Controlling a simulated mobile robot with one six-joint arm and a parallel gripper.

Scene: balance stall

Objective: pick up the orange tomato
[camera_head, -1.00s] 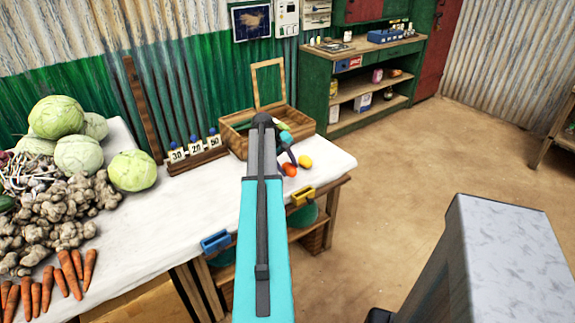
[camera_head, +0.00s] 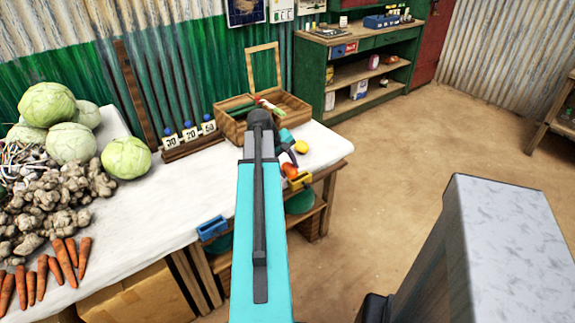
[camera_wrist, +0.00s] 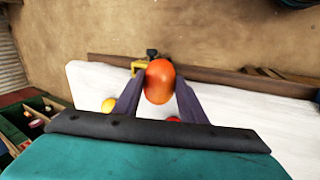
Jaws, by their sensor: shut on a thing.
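The orange tomato (camera_wrist: 159,82) is held between the two fingers of my gripper (camera_wrist: 156,92) in the wrist view. My gripper is shut on it. In the head view the orange tomato (camera_head: 289,170) shows below my gripper's fingers (camera_head: 291,160), near the front edge of the white table (camera_head: 190,190). A yellow fruit (camera_head: 302,147) lies on the table behind it, and it also shows in the wrist view (camera_wrist: 108,105). A red round thing (camera_wrist: 173,119) is partly hidden behind my gripper in the wrist view.
A yellow clip (camera_head: 300,182) and a blue clip (camera_head: 212,228) sit on the table's front edge. An open wooden box (camera_head: 232,128) and a rack with number cards (camera_head: 190,148) stand behind. Cabbages (camera_head: 127,158), knobbly roots and carrots fill the left side.

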